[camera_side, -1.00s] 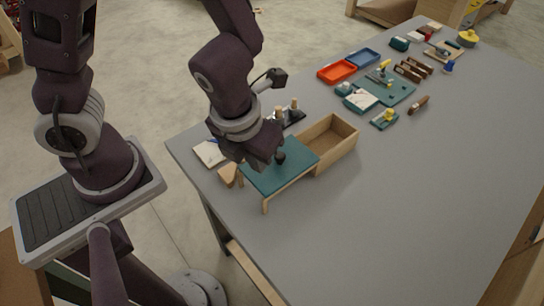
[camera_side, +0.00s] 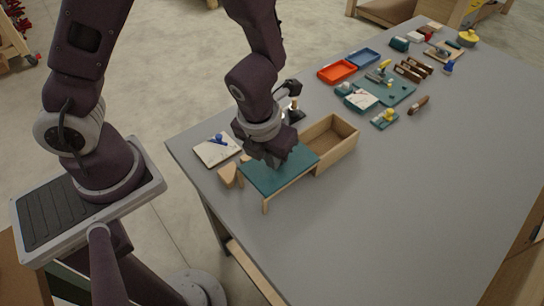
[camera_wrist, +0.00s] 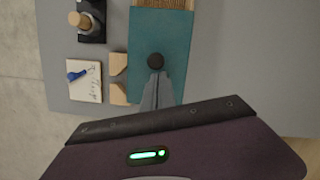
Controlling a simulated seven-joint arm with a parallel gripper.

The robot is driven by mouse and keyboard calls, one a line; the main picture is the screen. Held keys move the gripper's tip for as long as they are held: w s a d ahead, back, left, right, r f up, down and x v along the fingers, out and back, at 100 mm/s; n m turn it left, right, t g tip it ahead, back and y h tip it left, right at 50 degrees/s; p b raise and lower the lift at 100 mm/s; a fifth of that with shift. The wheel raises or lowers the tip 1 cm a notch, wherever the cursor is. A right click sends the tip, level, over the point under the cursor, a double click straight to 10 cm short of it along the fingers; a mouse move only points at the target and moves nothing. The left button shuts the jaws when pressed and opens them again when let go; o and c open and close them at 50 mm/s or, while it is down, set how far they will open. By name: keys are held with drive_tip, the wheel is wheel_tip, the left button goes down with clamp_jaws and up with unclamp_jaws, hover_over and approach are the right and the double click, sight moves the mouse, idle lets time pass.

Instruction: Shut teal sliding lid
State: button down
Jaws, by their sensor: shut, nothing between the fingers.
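The teal sliding lid (camera_side: 284,177) lies flat, slid out toward the lower left of the wooden box (camera_side: 345,154). The box's open interior shows at the upper right. In the wrist view the lid (camera_wrist: 176,31) fills the middle, with a dark round knob (camera_wrist: 155,61) on it. A strip of the box (camera_wrist: 163,3) shows at the top edge. My gripper (camera_wrist: 157,80) is shut and empty, its tips just below the knob, on the side away from the box. I cannot tell whether they touch it. In the side view my gripper (camera_side: 278,161) hides the knob.
Wooden blocks (camera_side: 228,174) and a notepad (camera_side: 213,152) with a blue item stand left of the lid. A black stand with a wooden peg (camera_wrist: 83,20) is near the box. Trays and tools, including a red tray (camera_side: 337,72), lie farther back. The table's right side is clear.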

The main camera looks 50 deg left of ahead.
drive_tip(key=w, duration=1.6)
drive_tip(key=shift+w, duration=0.25)
drive_tip(key=shift+r, duration=0.1)
